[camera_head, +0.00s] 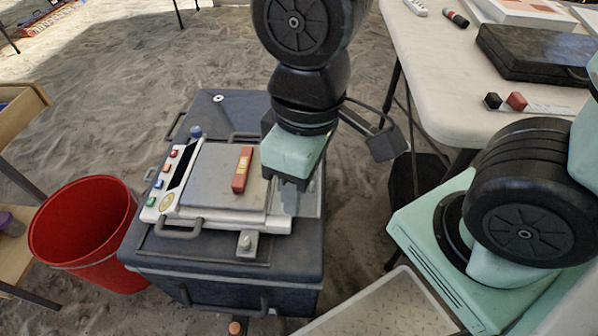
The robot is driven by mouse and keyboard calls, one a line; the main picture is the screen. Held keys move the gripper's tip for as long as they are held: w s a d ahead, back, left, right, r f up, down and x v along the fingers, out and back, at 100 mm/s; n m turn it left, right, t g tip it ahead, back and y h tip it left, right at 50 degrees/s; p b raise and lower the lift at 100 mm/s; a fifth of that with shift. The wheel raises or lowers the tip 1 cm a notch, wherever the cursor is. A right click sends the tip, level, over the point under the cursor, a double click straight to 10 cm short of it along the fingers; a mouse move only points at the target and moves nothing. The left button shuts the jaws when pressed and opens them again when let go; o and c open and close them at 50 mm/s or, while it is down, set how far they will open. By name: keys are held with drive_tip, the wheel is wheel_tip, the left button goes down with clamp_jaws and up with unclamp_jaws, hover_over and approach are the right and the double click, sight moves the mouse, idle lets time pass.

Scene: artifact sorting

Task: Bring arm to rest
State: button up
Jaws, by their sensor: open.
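My gripper (288,182) hangs from my arm in the middle of the head view, pointing down, over the right edge of a scale-like device. Its jaws are open and I see nothing between them. The device has a grey plate (211,165), a dark display and several coloured buttons, and it sits on a dark case (140,255). A red bar with a yellow label (242,168) lies on the grey plate, to the left of my gripper and apart from it.
A red bucket (85,225) stands on the sand at the left, beside a wooden shelf (20,105). A white table (440,95) at the upper right holds a black case (545,52) and small red and black blocks. Open sand lies behind the dark case.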

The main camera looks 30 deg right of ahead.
wheel_tip(320, 180, up, 28)
drive_tip(key=p, duration=2.8)
drive_tip(key=shift+r, duration=0.15)
